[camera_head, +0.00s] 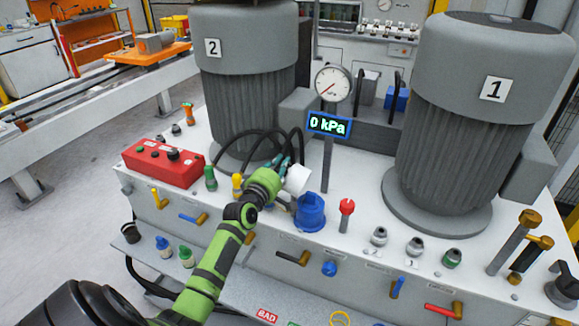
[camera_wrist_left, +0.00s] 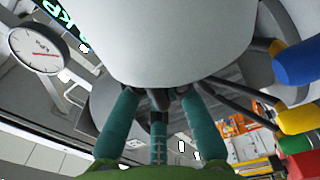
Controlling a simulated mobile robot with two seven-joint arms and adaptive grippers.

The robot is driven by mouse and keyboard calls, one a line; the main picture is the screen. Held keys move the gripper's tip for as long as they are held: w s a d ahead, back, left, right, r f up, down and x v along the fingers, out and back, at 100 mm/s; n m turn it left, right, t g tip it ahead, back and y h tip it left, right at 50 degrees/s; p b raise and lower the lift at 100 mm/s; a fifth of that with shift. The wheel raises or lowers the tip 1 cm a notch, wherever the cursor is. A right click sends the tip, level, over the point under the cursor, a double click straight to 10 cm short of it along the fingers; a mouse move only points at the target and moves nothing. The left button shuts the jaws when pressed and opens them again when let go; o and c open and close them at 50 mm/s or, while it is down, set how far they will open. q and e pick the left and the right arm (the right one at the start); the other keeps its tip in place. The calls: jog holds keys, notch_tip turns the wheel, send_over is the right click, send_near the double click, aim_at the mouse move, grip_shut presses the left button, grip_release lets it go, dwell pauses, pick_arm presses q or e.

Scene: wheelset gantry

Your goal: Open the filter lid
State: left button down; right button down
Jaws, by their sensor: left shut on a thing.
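My left gripper (camera_head: 284,166) reaches in from the lower left over the white machine top. It is shut on a white cylinder (camera_head: 298,180), which fills the top of the left wrist view (camera_wrist_left: 185,35). The teal fingers (camera_wrist_left: 158,100) press against its lower edge in that view. I cannot tell which of these is the filter lid. Whether the cylinder touches the machine is hidden. My right gripper is not in view.
Two large grey motors, number 2 (camera_head: 243,85) and number 1 (camera_head: 465,110), stand behind and to the right. A gauge (camera_head: 333,83) and a 0 kPa display (camera_head: 329,124) rise beside the gripper. Black hoses (camera_head: 250,135), a red box (camera_head: 162,163) and a red-topped knob (camera_head: 346,208) are close.

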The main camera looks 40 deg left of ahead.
pick_arm(q)
jog(key=shift+s+a+f+n+b, duration=0.2)
jog(key=shift+a+f+n+b, duration=0.5)
jog(key=shift+n, duration=0.3)
jog(key=shift+s+a+f+n+b, duration=0.15)
jog(key=shift+a+f+n+b, duration=0.3)
jog(key=shift+a+n, duration=0.45)
jog(key=shift+d, duration=0.1)
jog(key=shift+f, duration=0.1)
jog(key=c, duration=1.4)
grip_release()
jog(key=shift+o, duration=0.2)
jog(key=shift+s+d, duration=0.15)
jog(key=shift+s, duration=0.15)
jog(key=v, duration=1.1)
jog(key=shift+s, duration=0.2)
jog(key=shift+f, duration=0.1)
